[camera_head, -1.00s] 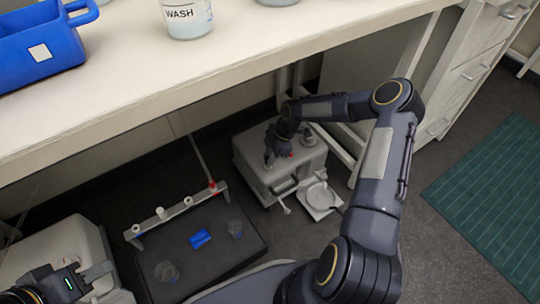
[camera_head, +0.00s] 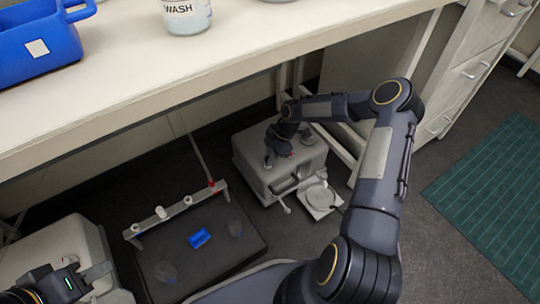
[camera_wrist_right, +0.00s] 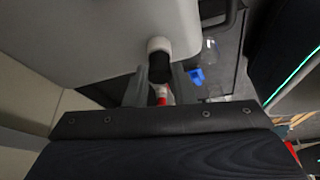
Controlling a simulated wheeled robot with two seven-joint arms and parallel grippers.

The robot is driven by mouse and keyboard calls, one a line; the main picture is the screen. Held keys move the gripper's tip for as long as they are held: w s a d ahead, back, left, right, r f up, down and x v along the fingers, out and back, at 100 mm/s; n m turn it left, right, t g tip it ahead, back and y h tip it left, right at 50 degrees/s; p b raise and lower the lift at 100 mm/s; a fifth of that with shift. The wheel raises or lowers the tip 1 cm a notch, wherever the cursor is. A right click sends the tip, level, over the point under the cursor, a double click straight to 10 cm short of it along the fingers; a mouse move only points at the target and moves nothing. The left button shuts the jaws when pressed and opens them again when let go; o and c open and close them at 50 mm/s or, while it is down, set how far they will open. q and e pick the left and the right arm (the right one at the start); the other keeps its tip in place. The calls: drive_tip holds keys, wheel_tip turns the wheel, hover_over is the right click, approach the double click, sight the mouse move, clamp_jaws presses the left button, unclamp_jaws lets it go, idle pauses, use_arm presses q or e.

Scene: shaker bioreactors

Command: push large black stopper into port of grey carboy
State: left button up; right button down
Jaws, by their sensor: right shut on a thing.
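The grey carboy (camera_head: 255,172) stands on the floor under the bench, at the centre of the head view. My right gripper (camera_head: 270,160) is at its top and hides part of it. In the right wrist view a large grey surface, apparently the carboy (camera_wrist_right: 90,45), fills the upper left. A white port collar (camera_wrist_right: 158,44) sticks out from it. The large black stopper (camera_wrist_right: 159,70) is at the collar's mouth, in line with it; how deep it sits is unclear. My right gripper is shut on the stopper. My left gripper (camera_head: 88,280) is at the lower left, its opening unclear.
A second pale carboy (camera_head: 60,245) stands at the left. Between them are a dark tray (camera_head: 180,270) with a blue piece (camera_head: 199,238) and a rail (camera_head: 160,216) with several ports. A small white scale-like stand (camera_head: 320,202) is beside the grey carboy. The bench top (camera_head: 250,45) overhangs.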

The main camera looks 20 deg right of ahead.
drive_tip(key=shift+f, duration=0.25)
drive_tip(key=c, duration=1.1)
unclamp_jaws()
drive_tip(key=shift+c, duration=0.2)
drive_tip(key=shift+r, duration=0.1)
drive_tip(key=p+v, duration=0.2)
drive_tip(key=v, duration=0.5)
drive_tip(key=shift+r+p, duration=0.3)
drive_tip(key=shift+r, duration=0.05)
drive_tip(key=shift+d, duration=0.15)
